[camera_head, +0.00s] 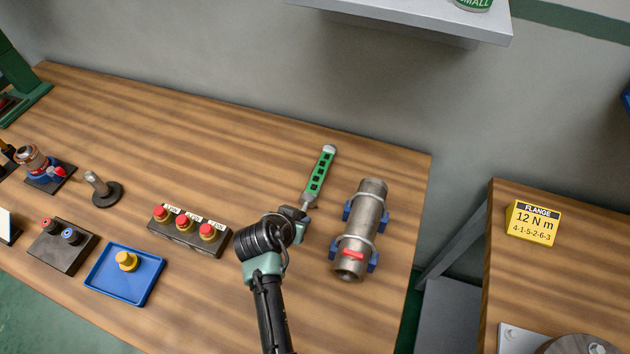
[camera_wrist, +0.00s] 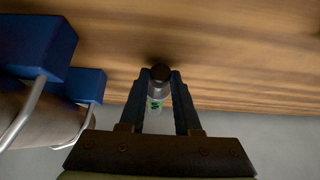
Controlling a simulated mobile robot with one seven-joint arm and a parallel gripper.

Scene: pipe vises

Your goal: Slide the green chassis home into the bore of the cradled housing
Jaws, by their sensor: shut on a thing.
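The green chassis (camera_head: 319,174) is a long slim piece with dark square openings and a rounded grey far end. My gripper (camera_head: 297,211) is shut on its near end, a grey stem. In the wrist view the fingers of my gripper (camera_wrist: 159,85) close around the chassis (camera_wrist: 156,98), seen nearly end-on with a dark tip. The housing (camera_head: 368,208) is a grey metal cylinder to the right, apart from the chassis. It lies in a cradle with blue blocks (camera_head: 385,221) and metal straps, with a red band near its front end. The housing also shows at the wrist view's left edge (camera_wrist: 30,118).
A box with several red buttons (camera_head: 188,230) stands left of my arm. A blue tray (camera_head: 104,292) with a yellow knob lies further left. A grey shelf (camera_head: 430,15) hangs above the back. The bench's right edge is close to the housing. The back middle is clear.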

